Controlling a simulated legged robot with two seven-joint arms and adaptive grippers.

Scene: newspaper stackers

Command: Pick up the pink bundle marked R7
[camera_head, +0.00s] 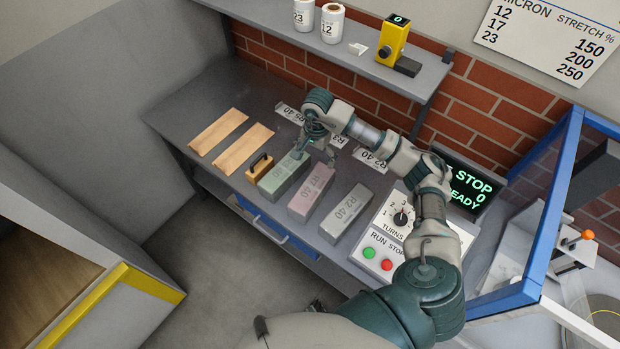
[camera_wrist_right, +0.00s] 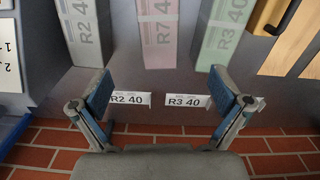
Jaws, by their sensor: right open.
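The pink bundle (camera_head: 311,192), marked R7 40, lies on the grey bench between a green bundle (camera_head: 284,178) and a grey bundle marked R2 40 (camera_head: 346,214). My right gripper (camera_head: 316,154) is open and empty, near the back ends of the green and pink bundles. In the right wrist view the pink bundle (camera_wrist_right: 158,32) lies at the top centre, in line with the gap between the open fingers (camera_wrist_right: 161,88) and apart from them. My left gripper is not in view.
A wooden block with a black handle (camera_head: 260,168) and two wooden strips (camera_head: 217,131) lie left of the green bundle. Label cards (camera_head: 370,160) lie along the bench's back. A control panel (camera_head: 380,237) stands at right, beside a blue frame (camera_head: 550,215). A shelf (camera_head: 340,50) overhangs the back.

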